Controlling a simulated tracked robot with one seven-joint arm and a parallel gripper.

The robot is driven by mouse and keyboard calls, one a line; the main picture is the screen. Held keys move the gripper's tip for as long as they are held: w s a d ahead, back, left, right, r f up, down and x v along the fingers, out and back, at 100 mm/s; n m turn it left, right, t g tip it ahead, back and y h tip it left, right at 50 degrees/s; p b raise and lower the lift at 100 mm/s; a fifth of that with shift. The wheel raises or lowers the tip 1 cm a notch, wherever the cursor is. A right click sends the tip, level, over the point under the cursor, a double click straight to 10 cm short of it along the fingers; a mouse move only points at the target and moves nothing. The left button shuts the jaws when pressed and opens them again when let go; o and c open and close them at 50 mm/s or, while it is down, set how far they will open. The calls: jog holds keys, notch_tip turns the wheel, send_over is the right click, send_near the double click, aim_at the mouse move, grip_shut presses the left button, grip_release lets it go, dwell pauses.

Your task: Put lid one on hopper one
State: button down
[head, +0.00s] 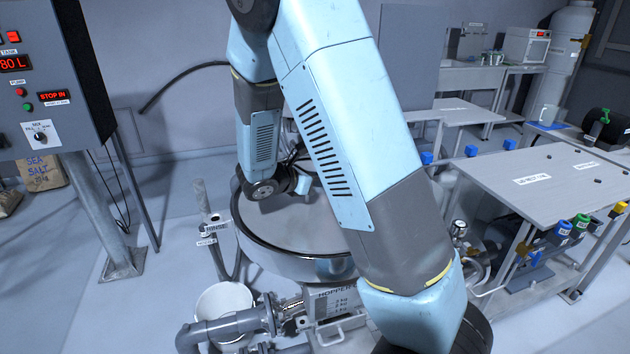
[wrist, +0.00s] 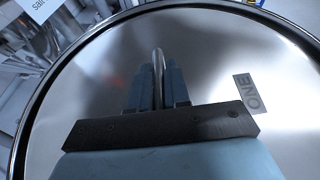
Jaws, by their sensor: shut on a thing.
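Lid one (wrist: 215,60) is a round grey metal disc with a shiny rim and a tag reading ONE; it fills most of the wrist view. My gripper (wrist: 158,68) is shut on the lid's upright loop handle (wrist: 158,80), one finger on each side. In the head view the lid (head: 295,222) lies roughly level over the top of the hopper (head: 336,300), whose plate reads HOPPER; its number is hidden. I cannot tell whether the lid rests on the rim or is just above it. My arm hides the lid's right side and the gripper's fingertips there.
A control box (head: 45,75) on a post stands at the left, with a sack of sea salt (head: 40,172) behind. A white bucket (head: 224,303) and grey pipes (head: 225,328) are at the hopper's lower left.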

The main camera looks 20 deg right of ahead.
jog(key=shift+f, duration=0.1)
jog(key=c, duration=1)
grip_release()
jog(key=v, duration=1.3)
jog(key=shift+s+a, duration=0.1)
jog(key=shift+a, duration=0.05)
jog(key=s+d+r+m+g+y, duration=0.4)
jog(key=s+d+r+m+y, duration=0.25)
jog(key=s+d+m, duration=0.4)
jog(key=s+r+m+t+y, duration=0.2)
jog(key=s+r+m+y, duration=0.1)
jog(key=s+m, duration=0.3)
jog(key=s+r+m+t+y, duration=0.2)
jog(key=s+r+m+y, duration=0.1)
jog(key=s+r+m, duration=0.2)
jog(key=shift+s+r+m, duration=0.35)
jog(key=shift+s+m, duration=0.1)
jog(key=shift+s, duration=0.55)
